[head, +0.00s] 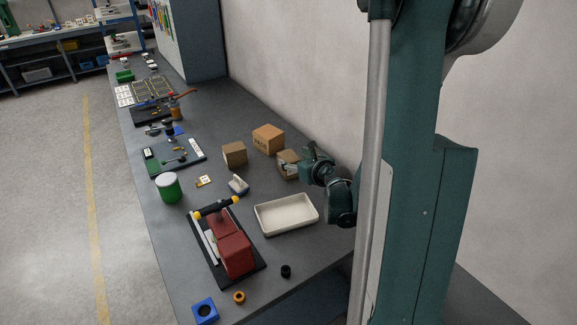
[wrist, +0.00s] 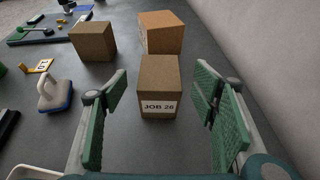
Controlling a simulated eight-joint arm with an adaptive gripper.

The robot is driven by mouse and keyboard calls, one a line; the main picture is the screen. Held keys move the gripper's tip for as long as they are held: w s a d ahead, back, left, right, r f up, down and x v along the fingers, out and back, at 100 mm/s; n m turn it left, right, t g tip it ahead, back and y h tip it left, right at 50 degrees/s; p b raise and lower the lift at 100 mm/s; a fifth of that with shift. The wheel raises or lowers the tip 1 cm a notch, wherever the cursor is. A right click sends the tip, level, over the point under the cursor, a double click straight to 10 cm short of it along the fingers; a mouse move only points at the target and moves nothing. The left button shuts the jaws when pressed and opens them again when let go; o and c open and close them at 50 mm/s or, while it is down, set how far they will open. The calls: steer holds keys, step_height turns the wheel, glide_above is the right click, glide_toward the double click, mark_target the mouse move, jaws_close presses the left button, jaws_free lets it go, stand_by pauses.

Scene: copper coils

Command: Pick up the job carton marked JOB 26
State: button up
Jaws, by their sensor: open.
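The carton marked JOB 26 (wrist: 159,80) is a small brown box with a white label on the side facing me. It stands upright on the grey bench, straight ahead between my open fingers in the wrist view. In the head view the carton (head: 287,164) is partly hidden by my gripper (head: 303,163). In the wrist view my gripper (wrist: 163,115) has its green pads spread on both sides, with a gap visible to each side of the carton. The gripper is empty.
Two other brown cartons stand close by: one behind (head: 268,139) and one to the left (head: 234,153). A cream tray (head: 287,214) lies nearer. A grey-blue block with a handle (wrist: 54,94) is at left. The wall (wrist: 270,50) is at right.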

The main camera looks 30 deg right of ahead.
mark_target(289, 156)
steer(key=shift+w+f, duration=0.1)
steer(key=shift+w, duration=0.15)
steer(key=shift+b+x, duration=0.7)
steer(key=shift+x, duration=1.9)
steer(key=c, duration=1.1)
steer(key=shift+r+p, duration=1.35)
steer(key=shift+r, duration=3.65)
